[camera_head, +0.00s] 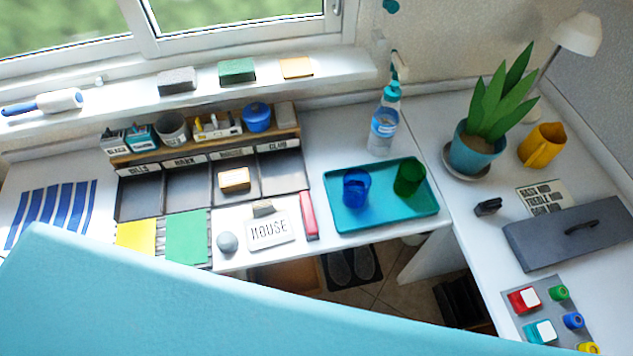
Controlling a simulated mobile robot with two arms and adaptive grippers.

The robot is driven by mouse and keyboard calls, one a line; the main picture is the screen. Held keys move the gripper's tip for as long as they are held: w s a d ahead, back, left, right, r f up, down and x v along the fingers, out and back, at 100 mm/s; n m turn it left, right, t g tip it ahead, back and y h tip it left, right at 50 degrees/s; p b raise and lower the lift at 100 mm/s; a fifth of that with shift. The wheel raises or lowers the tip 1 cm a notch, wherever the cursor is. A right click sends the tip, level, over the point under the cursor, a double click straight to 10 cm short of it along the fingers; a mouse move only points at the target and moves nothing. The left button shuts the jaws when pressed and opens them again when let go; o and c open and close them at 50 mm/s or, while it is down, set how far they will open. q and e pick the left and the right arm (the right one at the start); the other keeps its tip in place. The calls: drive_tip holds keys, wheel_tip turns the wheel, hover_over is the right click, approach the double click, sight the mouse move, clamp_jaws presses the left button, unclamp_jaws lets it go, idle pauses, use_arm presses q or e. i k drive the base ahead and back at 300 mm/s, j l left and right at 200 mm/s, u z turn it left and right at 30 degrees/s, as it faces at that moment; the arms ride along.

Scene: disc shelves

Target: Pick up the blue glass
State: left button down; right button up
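The blue glass (356,188) stands upright on a teal tray (388,224), left of the tray's middle. A green glass (409,177) stands on the same tray just to its right, with a small gap between them. The tray lies on the white desk near its front edge. Neither of my grippers is in view, so I cannot see where they are relative to the glass.
A water bottle (385,120) stands behind the tray. A red stapler-like bar (309,215) lies left of it. A potted plant (477,150) stands to the right. A large pale-blue surface, unclear what, hides the bottom left.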

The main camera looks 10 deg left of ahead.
sight(351, 200)
drive_tip(key=l+u, duration=0.3)
drive_tip(key=u, duration=0.15)
drive_tip(key=l+u, duration=0.3)
drive_tip(key=u, duration=0.15)
drive_tip(key=k+l+u, duration=0.1)
drive_tip(key=l+u, duration=0.15)
drive_tip(key=u, duration=0.2)
